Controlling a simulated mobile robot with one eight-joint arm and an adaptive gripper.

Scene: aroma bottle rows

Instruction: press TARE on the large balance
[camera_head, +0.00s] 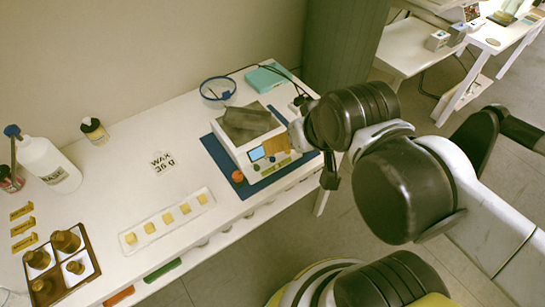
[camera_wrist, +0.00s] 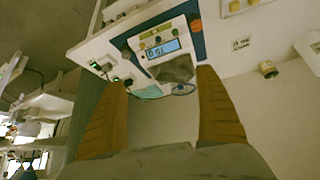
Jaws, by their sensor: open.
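The large balance (camera_head: 238,149) is a white box with a grey pan top, standing on a blue mat (camera_head: 213,150). Its lit blue display (camera_head: 256,154) faces the front, with small coloured buttons around it; their labels are too small to read. In the wrist view the balance front (camera_wrist: 130,43) shows beyond the fingertips, with the display (camera_wrist: 162,50) and a row of buttons (camera_wrist: 158,39). My gripper (camera_wrist: 162,78) is open and empty, its two brown fingers wide apart. In the head view a finger (camera_head: 277,144) overlaps the balance's front right; contact cannot be told.
A small orange object (camera_head: 237,176) lies by the balance's front left corner. A teal box (camera_head: 267,77) and a blue ring (camera_head: 217,88) are behind it. A strip with yellow blocks (camera_head: 167,222) and a WAX card (camera_head: 162,161) lie left. Bare table separates them.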

